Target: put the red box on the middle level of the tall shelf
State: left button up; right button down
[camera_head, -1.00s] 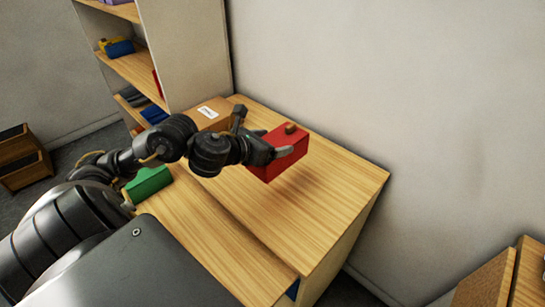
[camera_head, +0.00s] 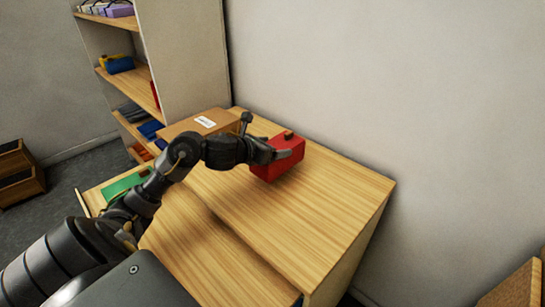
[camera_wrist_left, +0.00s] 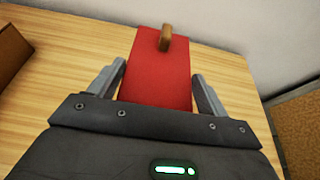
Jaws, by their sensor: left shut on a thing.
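The red box (camera_head: 279,161) has a small brown knob on its top. It is over the upper wooden table surface, near the wall. My left gripper (camera_head: 284,155) is shut on the red box, and I cannot tell whether the box touches the table. In the left wrist view, the red box (camera_wrist_left: 157,75) lies between the two fingers of the gripper (camera_wrist_left: 155,85). The tall shelf (camera_head: 182,60) stands at the back left, with several wooden levels. A middle level (camera_head: 130,82) holds a blue and yellow thing and a red thing. My right gripper is not in view.
A brown cardboard box (camera_head: 215,125) with a white label stands on the table by the shelf. A green thing (camera_head: 125,184) lies left of my arm. A wooden crate (camera_head: 20,172) is on the floor at left. The table's right part (camera_head: 340,200) is clear.

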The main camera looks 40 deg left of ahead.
pick_arm(q)
jog(key=shift+w+a+f, duration=0.1)
jog(key=shift+f, duration=1.6)
jog(key=shift+f, duration=0.1)
jog(key=shift+f, duration=0.1)
jog(key=o, duration=1.3)
jog(key=shift+r, duration=0.3)
jog(key=d+v, duration=0.1)
jog(key=v, duration=1.1)
jog(key=shift+a, duration=0.45)
